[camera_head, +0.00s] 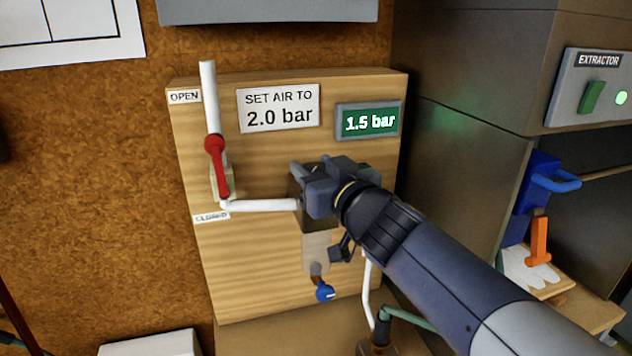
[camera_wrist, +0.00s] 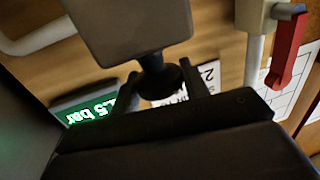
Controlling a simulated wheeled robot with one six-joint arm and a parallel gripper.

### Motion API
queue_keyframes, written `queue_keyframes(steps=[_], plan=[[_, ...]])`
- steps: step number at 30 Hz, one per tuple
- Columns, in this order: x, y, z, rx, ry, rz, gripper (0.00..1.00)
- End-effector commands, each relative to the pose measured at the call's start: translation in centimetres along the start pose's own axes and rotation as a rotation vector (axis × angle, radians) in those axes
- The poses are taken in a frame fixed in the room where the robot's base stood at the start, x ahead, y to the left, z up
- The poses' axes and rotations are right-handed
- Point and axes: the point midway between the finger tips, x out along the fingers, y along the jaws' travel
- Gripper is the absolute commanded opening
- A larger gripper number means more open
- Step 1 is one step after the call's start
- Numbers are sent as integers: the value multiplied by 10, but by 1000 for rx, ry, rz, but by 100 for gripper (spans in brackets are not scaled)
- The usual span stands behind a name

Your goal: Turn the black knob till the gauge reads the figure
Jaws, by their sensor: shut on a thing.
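The gauge (camera_head: 369,121) is a green display that reads 1.5 bar. The sign (camera_head: 278,107) to its left says SET AIR TO 2.0 bar. The black knob (camera_wrist: 168,80) shows in the wrist view below a grey regulator body (camera_wrist: 130,25). My gripper (camera_wrist: 164,84) is shut on the knob, with a finger on either side. In the head view my gripper (camera_head: 310,180) is at the regulator on the wooden board and hides most of the knob. The gauge is partly covered by my gripper in the wrist view.
A red lever (camera_head: 215,165) sits on the white pipe (camera_head: 208,95) at the left, between OPEN and CLOSED labels. A blue drain tap (camera_head: 325,292) hangs below the regulator. At the right are an EXTRACTOR switch panel (camera_head: 595,88), a blue tool and an orange item.

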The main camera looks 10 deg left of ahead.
Motion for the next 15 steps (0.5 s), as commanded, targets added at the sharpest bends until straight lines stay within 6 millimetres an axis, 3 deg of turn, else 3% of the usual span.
queue_keyframes(steps=[15], plan=[[0, 0, 0, 1, 10, 126, 20]])
